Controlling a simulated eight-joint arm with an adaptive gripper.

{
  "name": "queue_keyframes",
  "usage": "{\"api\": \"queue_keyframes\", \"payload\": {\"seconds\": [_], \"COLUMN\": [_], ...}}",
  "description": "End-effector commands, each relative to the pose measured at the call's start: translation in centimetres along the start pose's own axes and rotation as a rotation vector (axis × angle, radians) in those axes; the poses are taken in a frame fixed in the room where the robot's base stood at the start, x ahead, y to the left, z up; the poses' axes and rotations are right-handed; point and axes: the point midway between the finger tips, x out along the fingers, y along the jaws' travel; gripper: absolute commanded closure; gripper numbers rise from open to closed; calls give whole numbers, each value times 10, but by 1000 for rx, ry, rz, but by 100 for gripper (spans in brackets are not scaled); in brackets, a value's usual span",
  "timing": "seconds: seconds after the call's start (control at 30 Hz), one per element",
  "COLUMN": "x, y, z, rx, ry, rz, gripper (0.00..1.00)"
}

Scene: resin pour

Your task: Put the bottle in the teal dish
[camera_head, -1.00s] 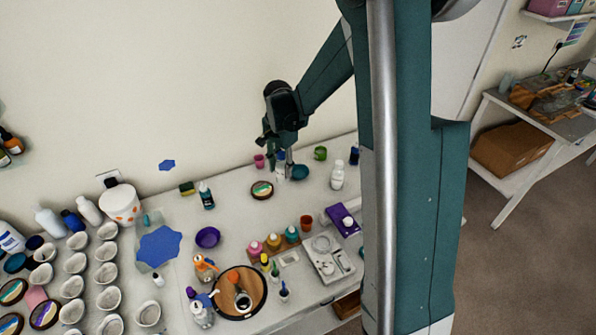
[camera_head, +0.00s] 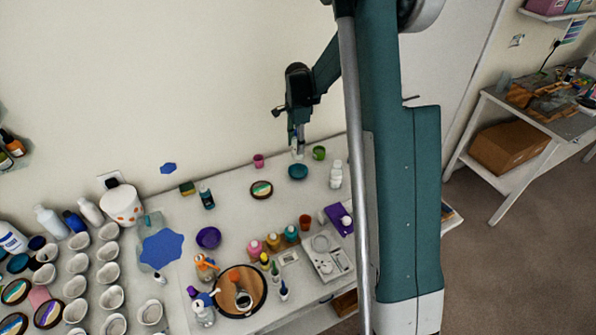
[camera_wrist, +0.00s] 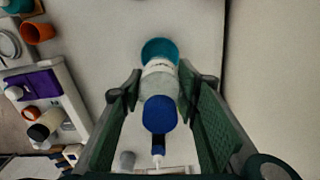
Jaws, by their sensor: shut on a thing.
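My gripper (camera_head: 297,143) is shut on a clear bottle with a white label and a blue cap (camera_wrist: 160,115). In the wrist view the bottle (camera_wrist: 160,82) sits between the two green finger pads, cap toward the camera. In the head view the bottle is small and partly hidden by the fingers. The teal dish (camera_head: 298,171) stands on the table near the wall, directly below the gripper in the head view. In the wrist view the dish (camera_wrist: 159,47) shows just beyond the bottle's far end, partly covered by it. The bottle appears held above the dish; contact cannot be told.
A green cup (camera_head: 319,153) and a white bottle (camera_head: 336,175) stand right of the dish, and a pink cup (camera_head: 259,161) left. A round painted disc (camera_head: 261,190) lies front left. A purple bowl (camera_head: 208,238) and several paint bottles stand nearer the front. Bare table surrounds the dish's front.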

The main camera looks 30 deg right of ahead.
Motion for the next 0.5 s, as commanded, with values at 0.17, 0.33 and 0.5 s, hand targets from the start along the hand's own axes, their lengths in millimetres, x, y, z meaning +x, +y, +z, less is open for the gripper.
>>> {"api": "queue_keyframes", "payload": {"seconds": [0.17, 0.33, 0.5], "x": [2, 15, 37], "y": [0, 0, 0], "z": [0, 0, 0], "rx": [-1, -1, -1], "ry": [0, 0, 0], "rz": [0, 0, 0], "gripper": [83, 83, 83]}}
